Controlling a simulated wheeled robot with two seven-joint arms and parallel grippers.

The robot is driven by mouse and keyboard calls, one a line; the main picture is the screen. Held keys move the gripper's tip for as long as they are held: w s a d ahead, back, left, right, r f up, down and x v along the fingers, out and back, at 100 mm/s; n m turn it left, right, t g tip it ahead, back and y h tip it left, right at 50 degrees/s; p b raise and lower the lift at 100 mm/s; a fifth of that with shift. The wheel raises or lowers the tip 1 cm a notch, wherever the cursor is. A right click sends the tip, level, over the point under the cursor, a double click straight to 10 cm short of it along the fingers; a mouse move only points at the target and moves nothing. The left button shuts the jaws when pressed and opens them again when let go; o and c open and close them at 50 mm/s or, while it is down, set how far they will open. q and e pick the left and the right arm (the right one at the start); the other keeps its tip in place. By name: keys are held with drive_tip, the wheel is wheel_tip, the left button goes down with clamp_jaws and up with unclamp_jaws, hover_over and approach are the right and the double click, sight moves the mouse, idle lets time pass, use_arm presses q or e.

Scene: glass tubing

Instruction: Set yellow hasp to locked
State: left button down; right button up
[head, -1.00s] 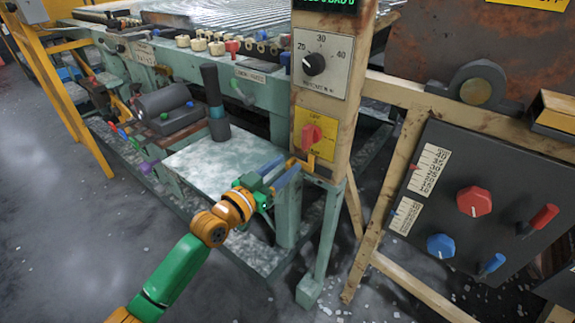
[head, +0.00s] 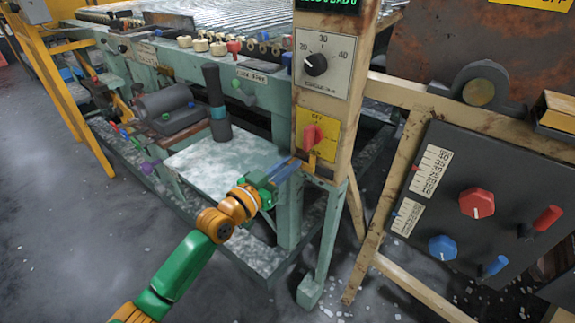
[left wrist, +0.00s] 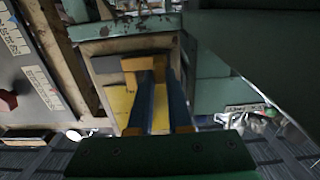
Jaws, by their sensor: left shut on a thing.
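The yellow hasp (head: 311,161) is a small orange-yellow piece at the bottom of the yellow plate on the cream post, below a red switch knob. My left gripper (head: 293,165) reaches it from the lower left with its blue fingers close together. In the left wrist view the hasp (left wrist: 144,64) shows as an orange bracket at the fingertips, and my left gripper (left wrist: 164,80) is shut on it. The fingers hide part of the hasp, so its exact setting is hard to tell. My right gripper is not in view.
The red knob (head: 313,135) sits just above the hasp, with a dial (head: 316,64) higher on the post. A grey-white shelf (head: 222,160) lies left of the post. A dark panel (head: 470,205) with red and blue controls stands to the right.

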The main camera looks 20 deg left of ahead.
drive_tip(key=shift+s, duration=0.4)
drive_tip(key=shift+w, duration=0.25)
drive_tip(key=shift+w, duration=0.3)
